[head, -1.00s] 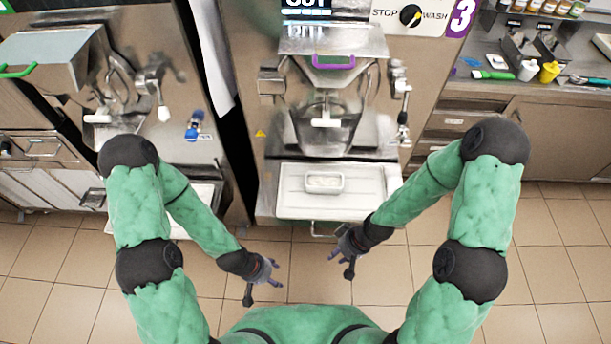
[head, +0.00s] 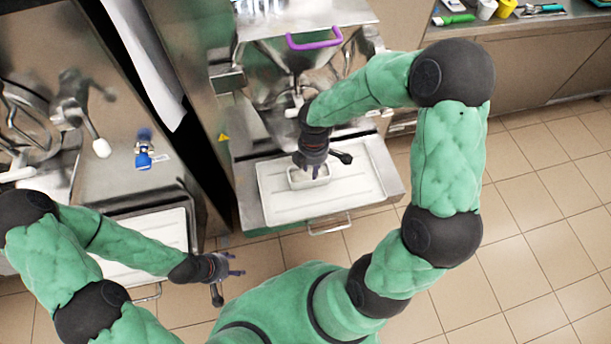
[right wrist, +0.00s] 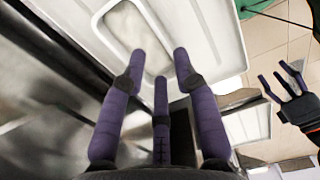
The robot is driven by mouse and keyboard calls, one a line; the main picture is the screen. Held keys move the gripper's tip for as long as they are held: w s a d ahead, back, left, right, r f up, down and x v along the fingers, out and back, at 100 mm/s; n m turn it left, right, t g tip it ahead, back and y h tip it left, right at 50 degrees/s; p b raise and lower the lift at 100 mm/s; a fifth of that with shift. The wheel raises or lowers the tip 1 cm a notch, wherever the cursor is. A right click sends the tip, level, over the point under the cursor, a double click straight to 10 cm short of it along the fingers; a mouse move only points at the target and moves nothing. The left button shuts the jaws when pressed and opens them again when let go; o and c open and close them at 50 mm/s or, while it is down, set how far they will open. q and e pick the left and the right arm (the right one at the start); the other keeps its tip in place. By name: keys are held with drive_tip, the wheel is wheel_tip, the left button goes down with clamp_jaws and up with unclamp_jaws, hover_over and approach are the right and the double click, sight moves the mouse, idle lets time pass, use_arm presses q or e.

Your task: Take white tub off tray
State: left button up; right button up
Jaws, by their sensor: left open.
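The white tub (head: 309,183), small and rectangular, sits on the white tray (head: 362,178) below the middle machine. My right gripper (head: 313,168) is directly above the tub and partly covers it in the head view. In the right wrist view, the right gripper's purple fingers (right wrist: 159,62) are spread apart, with the tub (right wrist: 128,38) just beyond their tips. I cannot tell whether any finger touches it. My left gripper (head: 236,266) is open and empty, low over the floor in front of the machines. It also shows in the right wrist view (right wrist: 284,84).
The machine with the purple handle (head: 314,42) rises right behind the tray. A counter (head: 540,30) is at upper right. The tiled floor (head: 530,240) at right is clear.

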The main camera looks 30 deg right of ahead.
sight(311, 181)
wheel_tip(311, 181, down, 4)
drive_tip(key=shift+r+b, duration=0.1)
drive_tip(key=shift+b, duration=0.55)
wheel_tip(311, 181, down, 5)
drive_tip(key=b, duration=0.3)
drive_tip(key=shift+w+a, duration=0.1)
drive_tip(key=shift+r, duration=0.1)
clamp_jaws()
